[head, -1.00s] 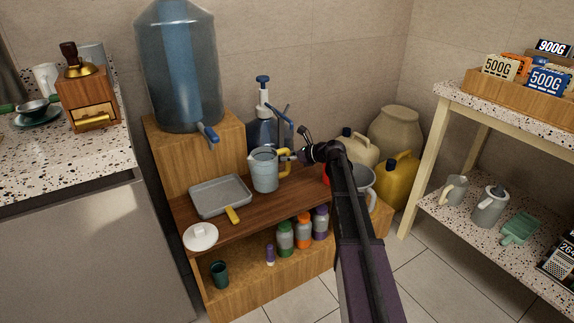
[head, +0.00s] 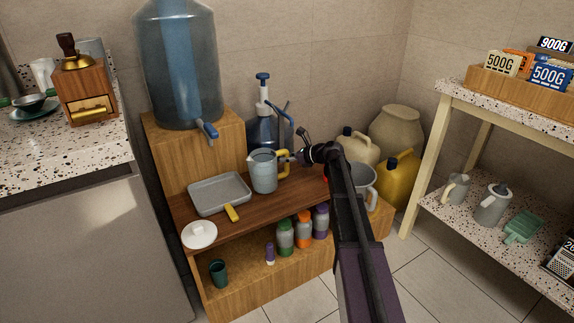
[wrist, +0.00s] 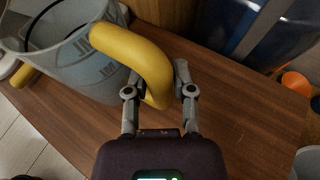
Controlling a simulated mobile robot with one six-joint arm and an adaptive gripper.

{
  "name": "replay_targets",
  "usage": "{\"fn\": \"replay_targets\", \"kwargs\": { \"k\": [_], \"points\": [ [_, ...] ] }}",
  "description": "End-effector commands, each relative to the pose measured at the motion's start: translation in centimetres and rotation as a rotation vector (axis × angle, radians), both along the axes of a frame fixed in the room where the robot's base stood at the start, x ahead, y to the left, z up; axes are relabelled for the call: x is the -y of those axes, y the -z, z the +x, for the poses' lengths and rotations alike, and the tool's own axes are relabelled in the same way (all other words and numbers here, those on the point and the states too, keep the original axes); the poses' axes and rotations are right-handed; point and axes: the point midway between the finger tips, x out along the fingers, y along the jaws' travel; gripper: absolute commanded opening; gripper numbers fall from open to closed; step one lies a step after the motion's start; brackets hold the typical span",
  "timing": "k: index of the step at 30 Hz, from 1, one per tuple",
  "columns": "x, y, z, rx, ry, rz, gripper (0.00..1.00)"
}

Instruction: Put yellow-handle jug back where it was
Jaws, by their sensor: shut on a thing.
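The yellow-handle jug (head: 264,171) is a grey-blue jug on the brown wooden shelf top, right of the grey pan. It looks upright, and its base appears to be on or very near the wood. In the wrist view the jug (wrist: 75,60) fills the upper left, with its thick yellow handle (wrist: 140,60) reaching between my fingers. My gripper (head: 298,158) comes in from the right, and in the wrist view my gripper (wrist: 158,92) is shut on the handle. The jug's far side is hidden.
A grey square pan (head: 219,193) with a yellow handle lies left of the jug. A white lid (head: 199,235) sits at the front left. A blue pump bottle (head: 262,132) stands behind. A grey pot (head: 362,184) is right, partly behind my arm. Several small bottles (head: 286,238) stand below.

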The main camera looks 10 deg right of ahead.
Motion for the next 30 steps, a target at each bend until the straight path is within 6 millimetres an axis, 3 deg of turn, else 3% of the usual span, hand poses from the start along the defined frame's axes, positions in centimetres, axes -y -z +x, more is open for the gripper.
{"fn": "replay_targets", "kwargs": {
  "k": [5,18,19,22,30],
  "points": [
    [0.00,1.08,0.01,0.000,0.001,0.004,0.00],
    [-0.01,1.18,0.00,0.000,0.001,0.003,0.00],
    [0.01,1.25,0.00,0.000,0.000,0.000,0.35],
    [0.00,1.21,-0.01,0.000,0.000,0.000,0.65],
    [-0.01,1.20,0.00,0.000,0.000,0.000,0.67]
  ]
}}
